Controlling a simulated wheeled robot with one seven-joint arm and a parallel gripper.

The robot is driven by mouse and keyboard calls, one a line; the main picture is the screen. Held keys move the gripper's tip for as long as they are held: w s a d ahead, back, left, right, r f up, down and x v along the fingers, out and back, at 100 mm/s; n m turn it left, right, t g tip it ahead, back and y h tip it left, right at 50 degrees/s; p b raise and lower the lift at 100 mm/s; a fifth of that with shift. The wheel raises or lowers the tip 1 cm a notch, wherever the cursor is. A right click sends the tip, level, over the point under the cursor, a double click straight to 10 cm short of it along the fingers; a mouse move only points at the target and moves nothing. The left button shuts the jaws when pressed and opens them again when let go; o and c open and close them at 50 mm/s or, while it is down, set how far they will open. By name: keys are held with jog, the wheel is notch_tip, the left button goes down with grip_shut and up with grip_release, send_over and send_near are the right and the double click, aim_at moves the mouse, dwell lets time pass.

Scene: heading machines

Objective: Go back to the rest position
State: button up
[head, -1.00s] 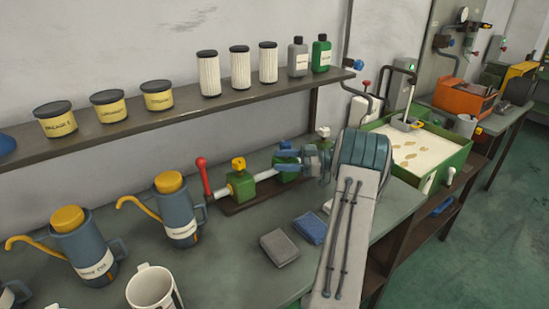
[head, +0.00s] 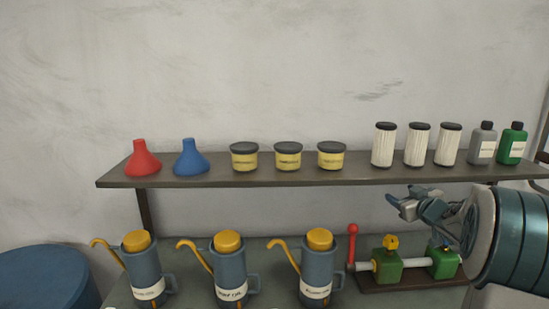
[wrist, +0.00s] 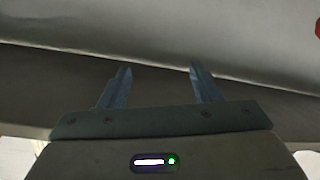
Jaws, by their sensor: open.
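My gripper (head: 418,205) shows at the right of the head view, at the end of my teal and white arm. It is raised in front of the shelf edge, above the green valve assembly (head: 388,265) on the bench. In the wrist view my gripper (wrist: 160,85) has its two fingers apart with nothing between them. Beyond the fingers are a dark band and a pale surface.
A wall shelf (head: 220,181) holds funnels, yellow tins, white filters and bottles. Several oil cans, one of them this can (head: 230,275), stand on the bench below. A red-handled lever (head: 352,245) rises beside the valves. A blue drum (head: 45,280) is at lower left.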

jog(key=s+a+f+m+g, duration=0.1)
jog(key=s+a+f+g, duration=0.2)
jog(key=s+a, duration=0.4)
jog(key=s+a+f+m+g+h, duration=0.1)
jog(key=s+a+g, duration=0.4)
jog(key=s, duration=1.3)
jog(key=s+a+f+m+g+h, duration=0.1)
jog(key=s+a+f+m+g, duration=0.2)
jog(key=s+a+f, duration=0.3)
jog(key=s+a+g, duration=0.1)
jog(key=s+a, duration=0.2)
jog(key=s, duration=0.4)
jog(key=shift+a+g, duration=0.2)
jog(key=shift+g, duration=0.2)
